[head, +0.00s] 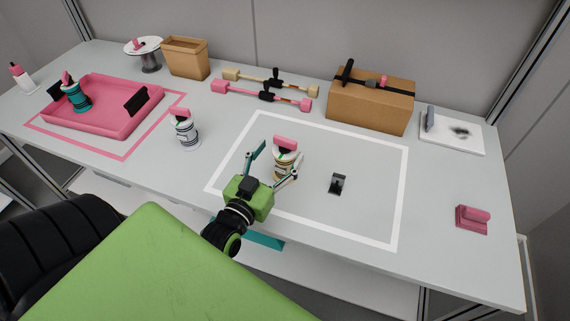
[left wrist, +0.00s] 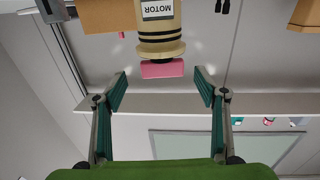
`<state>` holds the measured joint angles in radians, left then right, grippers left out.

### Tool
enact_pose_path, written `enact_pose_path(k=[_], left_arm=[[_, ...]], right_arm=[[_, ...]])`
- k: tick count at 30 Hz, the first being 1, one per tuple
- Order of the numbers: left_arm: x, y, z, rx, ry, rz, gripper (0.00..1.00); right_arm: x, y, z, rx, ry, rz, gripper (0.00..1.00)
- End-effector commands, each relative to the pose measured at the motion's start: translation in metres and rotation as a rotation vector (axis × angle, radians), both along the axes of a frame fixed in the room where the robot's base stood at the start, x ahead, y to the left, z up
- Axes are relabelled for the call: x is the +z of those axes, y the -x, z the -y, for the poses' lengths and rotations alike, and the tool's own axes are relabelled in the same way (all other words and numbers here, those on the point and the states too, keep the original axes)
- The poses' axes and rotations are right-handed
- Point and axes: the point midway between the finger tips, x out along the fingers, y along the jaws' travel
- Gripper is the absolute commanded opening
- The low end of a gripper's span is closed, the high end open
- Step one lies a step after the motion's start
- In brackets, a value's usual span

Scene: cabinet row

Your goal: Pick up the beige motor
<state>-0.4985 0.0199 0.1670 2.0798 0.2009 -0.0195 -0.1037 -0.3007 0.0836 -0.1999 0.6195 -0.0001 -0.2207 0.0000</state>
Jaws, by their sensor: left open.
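The beige motor (head: 281,172), with a pink top, stands inside the white outlined area of the table. Its label and pink cap show in the left wrist view, where the motor (left wrist: 158,35) appears upside down, just beyond the fingertips. My left gripper (head: 272,165) is open, with its two teal-padded fingers spread on either side of the motor's near side in the head view. In the left wrist view the gap between the fingers (left wrist: 161,88) is empty and the motor is not gripped. My right gripper is not in view.
A small black bracket (head: 337,184) lies right of the motor. A white motor (head: 185,130) stands to the left, near a pink tray (head: 100,122) holding a teal motor (head: 75,95). A cardboard box (head: 368,106) stands behind, and a pink block (head: 473,219) lies at right.

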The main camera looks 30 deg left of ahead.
Motion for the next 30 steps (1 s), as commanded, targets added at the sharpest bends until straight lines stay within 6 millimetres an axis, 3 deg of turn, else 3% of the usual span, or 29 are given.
enact_pose_path(k=[5, 9, 19, 27, 30], left_arm=[[-0.008, -0.025, -0.007, 0.0, -0.001, 0.007, 0.65], [-0.006, -0.04, -0.009, 0.0, 0.0, 0.003, 0.65], [-0.005, -0.046, -0.01, 0.0, -0.001, 0.001, 0.65], [-0.005, -0.046, -0.01, 0.0, 0.0, 0.0, 0.0], [-0.002, -0.046, -0.01, 0.0, -0.001, 0.006, 0.0]], right_arm=[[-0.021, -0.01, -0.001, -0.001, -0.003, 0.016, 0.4], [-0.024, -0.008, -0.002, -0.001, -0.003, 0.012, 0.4], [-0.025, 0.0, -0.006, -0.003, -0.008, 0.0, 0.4], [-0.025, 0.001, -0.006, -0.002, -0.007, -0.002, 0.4], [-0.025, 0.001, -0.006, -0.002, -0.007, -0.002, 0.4]])
